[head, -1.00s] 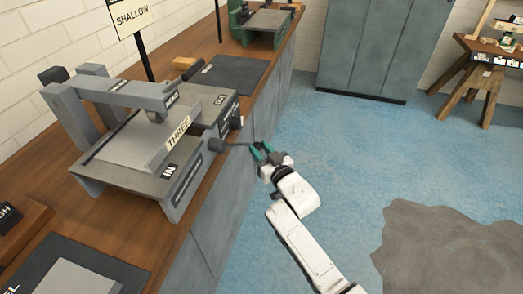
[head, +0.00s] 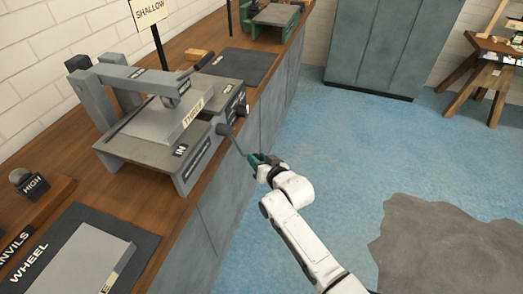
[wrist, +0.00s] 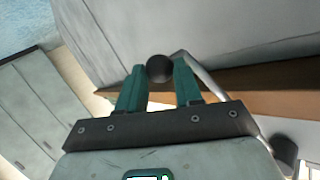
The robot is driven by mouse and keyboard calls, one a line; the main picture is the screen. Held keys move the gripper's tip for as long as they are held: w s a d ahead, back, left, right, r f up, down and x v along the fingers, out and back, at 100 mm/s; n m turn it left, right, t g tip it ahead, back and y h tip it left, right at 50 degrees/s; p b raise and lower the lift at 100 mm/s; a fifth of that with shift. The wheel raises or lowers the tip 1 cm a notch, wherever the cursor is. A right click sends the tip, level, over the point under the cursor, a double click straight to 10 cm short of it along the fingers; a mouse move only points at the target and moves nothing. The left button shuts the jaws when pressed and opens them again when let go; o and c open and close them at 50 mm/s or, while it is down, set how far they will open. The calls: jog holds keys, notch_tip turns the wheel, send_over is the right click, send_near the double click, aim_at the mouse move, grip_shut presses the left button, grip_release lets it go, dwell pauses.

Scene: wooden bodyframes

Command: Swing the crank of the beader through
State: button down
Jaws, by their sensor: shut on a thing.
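The beader (head: 150,150) is a grey bench machine with labels "IN" and "THREE". Its crank (head: 237,145) is a thin rod from a dark hub (head: 224,130) on the machine's aisle side, sloping down to the right. My gripper (head: 258,160) is at the rod's outer end, out over the floor. In the wrist view, the green fingers of my gripper (wrist: 160,80) are shut on the crank's dark round knob (wrist: 160,67). The bent rod (wrist: 203,73) shows there to the right of the knob. The knob is hidden in the head view.
The wooden bench (head: 105,190) with grey cabinet fronts (head: 235,180) runs along the left. A "WHEEL" mat (head: 140,245) lies in front, a dark mat (head: 240,64) behind. A grey cabinet (head: 395,45) stands at the back.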

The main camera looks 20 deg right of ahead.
jog(key=s+a+r+m+g+y+p, duration=0.2)
jog(key=s+a+g+p, duration=0.3)
jog(key=s+p, duration=0.3)
jog(key=s+a+r+m+g+y+p, duration=0.3)
jog(key=s+a+p, duration=0.4)
jog(key=p, duration=0.4)
jog(key=shift+s+r+m+g+p, duration=0.35)
jog(key=shift+s+r+m+g, duration=0.05)
jog(key=shift+s+m+g, duration=0.45)
dwell(0.6)
jog(key=c, duration=0.8)
grip_release()
jog(key=shift+r, duration=0.1)
jog(key=v, duration=1)
jog(key=shift+d+r, duration=0.2)
jog(key=shift+d, duration=0.15)
